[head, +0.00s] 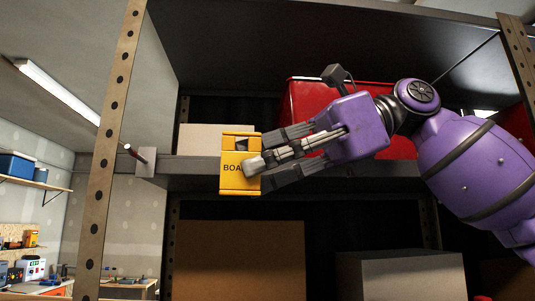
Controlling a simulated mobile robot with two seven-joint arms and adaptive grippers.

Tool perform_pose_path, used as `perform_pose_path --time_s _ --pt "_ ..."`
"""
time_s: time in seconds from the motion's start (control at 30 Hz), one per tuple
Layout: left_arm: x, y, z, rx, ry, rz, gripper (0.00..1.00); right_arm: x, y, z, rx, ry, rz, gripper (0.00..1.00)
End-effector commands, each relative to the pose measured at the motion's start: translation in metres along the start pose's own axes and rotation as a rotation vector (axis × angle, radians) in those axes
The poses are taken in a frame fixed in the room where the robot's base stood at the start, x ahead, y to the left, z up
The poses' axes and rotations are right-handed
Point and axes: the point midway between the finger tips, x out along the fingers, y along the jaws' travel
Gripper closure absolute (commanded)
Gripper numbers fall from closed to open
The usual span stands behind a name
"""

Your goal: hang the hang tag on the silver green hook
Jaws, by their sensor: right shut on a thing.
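The hang tag (232,183) is a yellow plate with dark letters starting "BOA"; the rest of the word is hidden behind my fingers. My right gripper (256,160) comes in from the right and is shut on the tag's right side. It holds the tag upright in front of the shelf edge. A hook (143,158) on a small silver plate sits on the shelf edge, left of the tag and clearly apart from it. My left gripper is not in view.
A perforated metal post (112,140) stands just left of the hook. A red bin (300,100) and a pale box (212,138) stand on the shelf behind. Larger boxes (240,255) sit below. The space between tag and hook looks free.

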Motion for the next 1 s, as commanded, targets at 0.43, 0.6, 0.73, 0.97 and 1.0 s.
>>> perform_pose_path --time_s 0.43,0.6,0.73,0.97,1.0 --pt "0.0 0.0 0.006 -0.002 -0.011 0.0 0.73 0.001 -0.018 -0.011 0.03 0.001 -0.025 0.64" --pt "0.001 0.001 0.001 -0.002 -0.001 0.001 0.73 0.0 -0.015 -0.008 0.021 0.0 -0.025 0.64" --pt "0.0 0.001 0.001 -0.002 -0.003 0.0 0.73 0.0 -0.012 -0.005 0.016 -0.001 -0.023 0.64" --pt "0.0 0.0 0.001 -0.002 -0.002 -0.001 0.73 -0.001 -0.009 -0.002 0.009 -0.004 -0.022 0.64" --pt "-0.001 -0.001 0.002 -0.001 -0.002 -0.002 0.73 -0.002 -0.009 -0.001 0.009 -0.004 -0.022 0.64"
